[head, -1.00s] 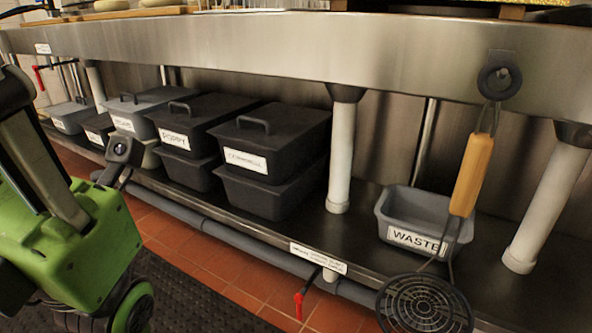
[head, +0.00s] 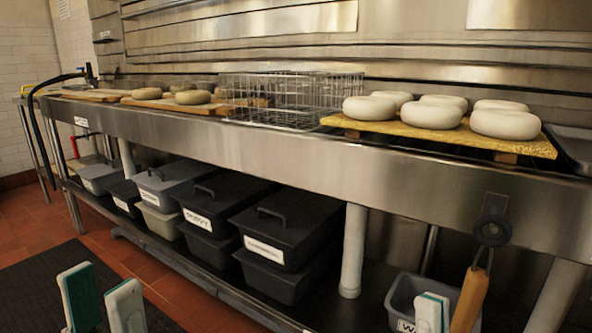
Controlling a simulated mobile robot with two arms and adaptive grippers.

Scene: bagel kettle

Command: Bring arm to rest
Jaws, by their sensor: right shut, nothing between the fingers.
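My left gripper (head: 101,284) shows at the bottom left, its two pale fingers with green edges standing apart and nothing between them. My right gripper (head: 432,308) shows at the bottom right, its fingertips together and empty, in front of the grey waste bin (head: 402,296). Both grippers point up from the lower edge, and the rest of both arms is out of view.
A long steel counter (head: 270,170) crosses the view. It holds a wire basket (head: 290,98) and a yellow board (head: 540,146) with several pale bagels. Lidded bins (head: 285,225) stand on the lower shelf. A wooden-handled skimmer (head: 470,300) hangs from the counter front.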

